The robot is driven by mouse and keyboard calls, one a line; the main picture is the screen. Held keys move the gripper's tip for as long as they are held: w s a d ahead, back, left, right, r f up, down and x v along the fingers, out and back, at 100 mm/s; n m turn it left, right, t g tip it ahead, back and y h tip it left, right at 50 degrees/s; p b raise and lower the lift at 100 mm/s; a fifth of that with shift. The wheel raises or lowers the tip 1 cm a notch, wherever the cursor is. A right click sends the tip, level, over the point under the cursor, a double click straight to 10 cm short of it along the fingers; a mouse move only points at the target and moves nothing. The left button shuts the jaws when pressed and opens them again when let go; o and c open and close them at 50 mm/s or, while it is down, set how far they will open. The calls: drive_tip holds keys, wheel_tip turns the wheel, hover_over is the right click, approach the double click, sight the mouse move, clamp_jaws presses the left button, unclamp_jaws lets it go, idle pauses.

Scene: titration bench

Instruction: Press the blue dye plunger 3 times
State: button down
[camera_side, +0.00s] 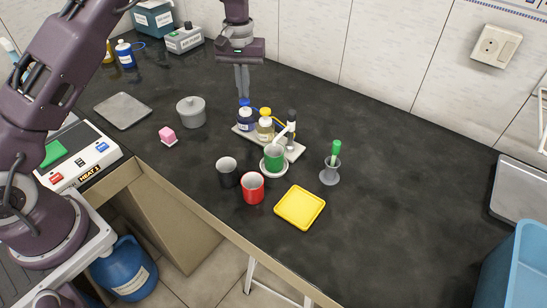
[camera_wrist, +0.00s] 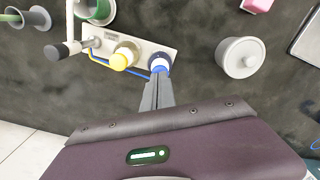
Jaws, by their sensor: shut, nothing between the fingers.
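The blue dye plunger (camera_side: 244,102) tops a dark blue dispenser bottle (camera_side: 246,121) at the left end of a pale rack (camera_side: 294,151). In the wrist view the blue dispenser (camera_wrist: 160,65) shows just past my fingertips. My gripper (camera_side: 243,94) points straight down, shut and empty, with its tips right over the blue plunger. I cannot tell whether the tips touch it. The fingers (camera_wrist: 157,84) hide part of the blue top in the wrist view.
A green cup (camera_side: 274,158) stands on a white round base in front of the rack. Black (camera_side: 227,172) and red (camera_side: 252,187) cups and a yellow tray (camera_side: 300,207) are nearer the edge. A grey lidded pot (camera_side: 191,112) stands left. The counter's right side is largely clear.

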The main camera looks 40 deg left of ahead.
drive_tip(key=shift+f, duration=1.2)
drive_tip(key=shift+r, duration=1.5)
drive_tip(key=shift+f, duration=1.5)
